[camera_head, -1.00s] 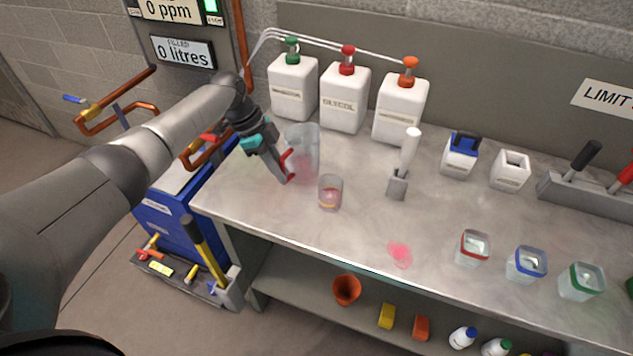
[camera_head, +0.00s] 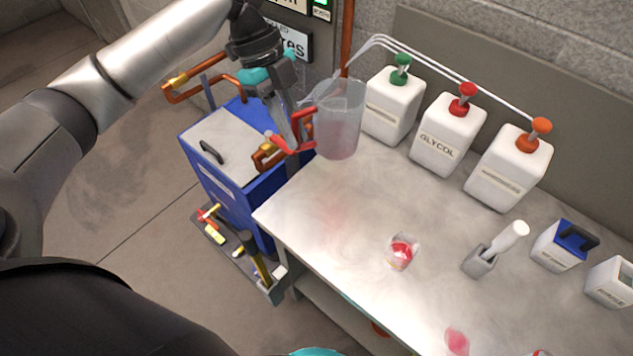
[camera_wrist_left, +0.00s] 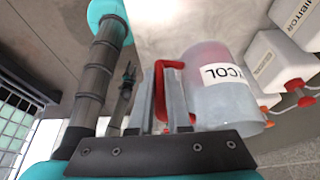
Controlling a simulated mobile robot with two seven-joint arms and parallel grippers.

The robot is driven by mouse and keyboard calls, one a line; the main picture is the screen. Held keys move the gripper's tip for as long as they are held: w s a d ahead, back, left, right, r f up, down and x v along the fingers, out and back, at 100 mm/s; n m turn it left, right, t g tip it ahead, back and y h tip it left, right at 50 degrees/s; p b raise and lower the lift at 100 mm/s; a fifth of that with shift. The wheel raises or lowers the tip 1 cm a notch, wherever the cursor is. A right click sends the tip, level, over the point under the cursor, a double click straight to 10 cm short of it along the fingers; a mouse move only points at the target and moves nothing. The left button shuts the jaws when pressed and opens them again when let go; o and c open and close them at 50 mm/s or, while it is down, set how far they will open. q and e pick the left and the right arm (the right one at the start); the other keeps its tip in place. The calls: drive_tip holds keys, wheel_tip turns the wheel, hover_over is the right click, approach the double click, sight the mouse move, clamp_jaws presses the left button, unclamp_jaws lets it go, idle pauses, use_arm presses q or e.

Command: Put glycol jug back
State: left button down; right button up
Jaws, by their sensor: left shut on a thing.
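The glycol jug (camera_head: 340,118) is a clear jug with a pinkish tint and a red handle, near the back left of the bench. My left gripper (camera_head: 290,148) is shut on its red handle. In the left wrist view the jug (camera_wrist_left: 215,70) shows a white label ending in "COL", and the fingers (camera_wrist_left: 160,105) pinch the red handle. The jug looks roughly upright. A pink smear on the bench lies below it, and it seems raised, but the gap is hard to judge.
White dispensers, including the GLYCOL one (camera_head: 447,135), line the bench back. A small cup with red contents (camera_head: 402,252) stands mid-bench, beside a white-handled tool in a grey holder (camera_head: 480,262). The blue unit (camera_head: 235,160) stands left of the bench. The front left bench top is clear.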

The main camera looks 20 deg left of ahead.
use_arm(q)
drive_tip(key=shift+s+f+b, duration=0.2)
drive_tip(key=shift+f+b, duration=0.9)
drive_tip(key=shift+f, duration=8.7)
use_arm(e)
drive_tip(key=shift+s+d+f, duration=0.1)
drive_tip(key=shift+s+f, duration=0.1)
drive_tip(key=shift+f, duration=0.35)
drive_tip(key=shift+s+d+f, duration=0.1)
drive_tip(key=shift+s+f, duration=0.05)
drive_tip(key=shift+f, duration=0.4)
use_arm(q)
drive_tip(key=shift+f, duration=0.15)
use_arm(e)
drive_tip(key=shift+f, duration=0.1)
use_arm(q)
drive_tip(key=c, duration=1.3)
unclamp_jaws()
drive_tip(key=shift+f, duration=0.1)
drive_tip(key=o, duration=0.4)
